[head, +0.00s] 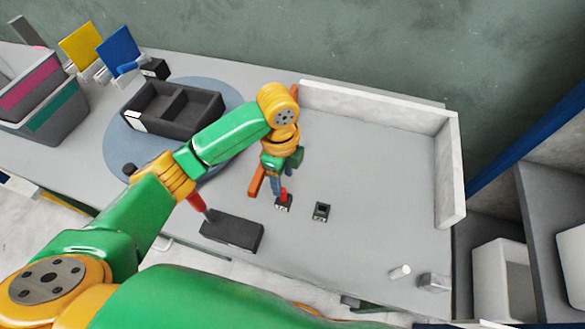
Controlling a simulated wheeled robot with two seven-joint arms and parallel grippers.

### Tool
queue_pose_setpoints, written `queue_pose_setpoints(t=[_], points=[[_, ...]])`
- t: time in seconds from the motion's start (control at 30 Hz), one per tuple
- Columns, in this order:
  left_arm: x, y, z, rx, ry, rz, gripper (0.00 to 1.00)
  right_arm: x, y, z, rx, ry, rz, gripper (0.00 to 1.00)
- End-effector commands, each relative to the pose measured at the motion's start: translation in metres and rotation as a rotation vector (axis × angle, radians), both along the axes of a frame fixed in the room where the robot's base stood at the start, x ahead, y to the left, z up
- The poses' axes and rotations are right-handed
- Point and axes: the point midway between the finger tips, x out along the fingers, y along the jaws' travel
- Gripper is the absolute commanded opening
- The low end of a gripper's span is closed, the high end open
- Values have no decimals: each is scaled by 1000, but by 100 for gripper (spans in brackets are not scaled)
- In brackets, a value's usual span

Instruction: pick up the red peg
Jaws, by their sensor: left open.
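A small red peg (284,196) stands in a small dark block (283,206) near the middle of the table. My left gripper (279,188) points down just above it and is open. Its fingertips are close to the peg's top; I cannot tell whether they touch it or stand around it. My gripper and wrist partly cover the peg from this angle. My right gripper is out of view.
A second small dark block with a hole (321,211) stands right of the peg. A divided black tray (172,109) sits on a round blue mat (119,145). The table's right part is mostly clear inside a low white wall (450,170).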

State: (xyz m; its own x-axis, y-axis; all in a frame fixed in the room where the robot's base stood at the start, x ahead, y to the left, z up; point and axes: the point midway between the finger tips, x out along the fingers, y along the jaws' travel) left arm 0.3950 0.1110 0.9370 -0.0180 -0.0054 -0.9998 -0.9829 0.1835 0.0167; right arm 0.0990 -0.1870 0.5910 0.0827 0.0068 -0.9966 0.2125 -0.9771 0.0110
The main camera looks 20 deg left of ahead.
Motion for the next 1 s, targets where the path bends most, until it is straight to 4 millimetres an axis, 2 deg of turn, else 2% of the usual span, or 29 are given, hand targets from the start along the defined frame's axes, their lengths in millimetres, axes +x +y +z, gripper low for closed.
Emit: queue_pose_setpoints(t=[0.07, 0.17, 0.43, 0.67, 0.7, 0.73, 0.9, 1.0], points=[[1, 2, -1, 8, 4, -7, 57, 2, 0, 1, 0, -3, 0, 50], [1, 2, -13, 7, 7, -7, 57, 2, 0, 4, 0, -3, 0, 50], [7, 1, -63, 7, 5, -7, 57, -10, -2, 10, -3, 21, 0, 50], [8, 2, -69, 7, 0, -7, 57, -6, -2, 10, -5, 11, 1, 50], [8, 2, -69, 7, 0, -7, 55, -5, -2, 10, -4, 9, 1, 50], [8, 2, -69, 7, 0, -7, 46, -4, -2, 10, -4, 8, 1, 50], [8, 1, -69, 7, 0, -7, 1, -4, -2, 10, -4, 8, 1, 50], [8, 1, -69, 6, 0, -7, 0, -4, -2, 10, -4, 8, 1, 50]])
